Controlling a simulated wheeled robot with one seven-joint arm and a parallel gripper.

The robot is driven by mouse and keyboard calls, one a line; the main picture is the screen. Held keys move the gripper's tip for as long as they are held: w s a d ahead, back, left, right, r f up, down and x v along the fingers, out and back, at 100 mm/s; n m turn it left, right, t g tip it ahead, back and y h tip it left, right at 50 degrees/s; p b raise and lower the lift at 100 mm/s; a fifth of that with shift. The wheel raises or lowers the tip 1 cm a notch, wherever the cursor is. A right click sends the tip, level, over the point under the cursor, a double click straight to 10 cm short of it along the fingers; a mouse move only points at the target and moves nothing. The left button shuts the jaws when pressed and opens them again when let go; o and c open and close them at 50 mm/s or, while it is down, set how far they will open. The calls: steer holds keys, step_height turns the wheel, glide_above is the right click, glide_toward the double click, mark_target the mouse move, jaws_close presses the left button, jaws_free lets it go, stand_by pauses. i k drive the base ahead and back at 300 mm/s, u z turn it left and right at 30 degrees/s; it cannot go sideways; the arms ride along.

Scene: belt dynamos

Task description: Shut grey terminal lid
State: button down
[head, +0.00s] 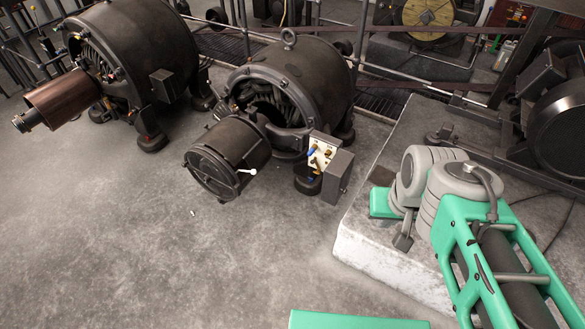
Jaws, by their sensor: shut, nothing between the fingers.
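The grey terminal lid (337,178) is a flat dark-grey plate on the right side of the middle dynamo's terminal box. It stands swung open, upright and facing right. The open box shows a pale terminal board (318,152) with brass posts and a blue part. The box is fixed low on the front right of the middle dynamo (300,80). My arm comes in from the lower right, with its green link and grey ribbed joints to the right of the lid, apart from it. I cannot make out my gripper's fingers in this view.
A dark drum with a white-tipped handle (246,171) sticks out left of the terminal box. Another dynamo (140,60) stands at the back left. A raised concrete plinth (375,245) lies right of the lid, under my arm. The floor in front (130,250) is clear.

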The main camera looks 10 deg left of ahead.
mark_target(338, 174)
steer(key=u, duration=0.6)
steer(key=i, duration=0.85)
steer(key=u, duration=0.3)
